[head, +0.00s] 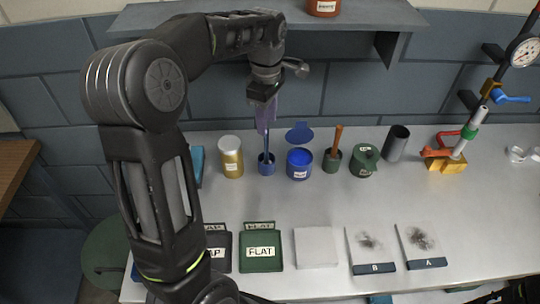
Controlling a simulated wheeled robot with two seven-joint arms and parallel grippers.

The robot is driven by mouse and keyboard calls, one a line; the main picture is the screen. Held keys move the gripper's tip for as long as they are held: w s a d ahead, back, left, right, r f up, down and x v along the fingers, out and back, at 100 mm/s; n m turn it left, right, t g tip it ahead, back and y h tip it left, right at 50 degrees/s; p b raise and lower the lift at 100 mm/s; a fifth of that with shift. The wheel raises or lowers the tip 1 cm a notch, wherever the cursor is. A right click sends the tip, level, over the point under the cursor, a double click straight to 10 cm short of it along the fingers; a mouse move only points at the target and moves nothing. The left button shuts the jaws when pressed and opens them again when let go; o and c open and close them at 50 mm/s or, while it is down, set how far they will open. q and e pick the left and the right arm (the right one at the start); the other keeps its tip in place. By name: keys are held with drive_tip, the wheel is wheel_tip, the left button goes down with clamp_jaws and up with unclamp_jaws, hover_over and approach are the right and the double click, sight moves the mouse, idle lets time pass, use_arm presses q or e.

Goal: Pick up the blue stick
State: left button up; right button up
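The blue stick (267,143) stands nearly upright in a small blue cup (266,168) on the bench. My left gripper (264,126) points down from above, its purplish fingers at the stick's upper end. The fingers overlap the stick's top in the head view, and I cannot tell whether they are closed on it or around it. The stick's lower end is hidden inside the cup. Only a dark part of my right arm shows at the bottom right corner; its gripper is not clearly visible.
A gold jar (230,160) stands left of the cup. An open blue paint jar (299,164), a green cup with a brown stick (337,142) and a green jar (364,160) stand to its right. A shelf (350,17) overhangs behind. Flat plates (316,248) lie in front.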

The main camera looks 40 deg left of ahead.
sight(266, 151)
use_arm(q)
drive_tip(key=shift+f, duration=1.35)
drive_tip(key=shift+a+f, duration=0.15)
drive_tip(key=shift+f, duration=2.45)
drive_tip(key=shift+c, duration=0.6)
clamp_jaws()
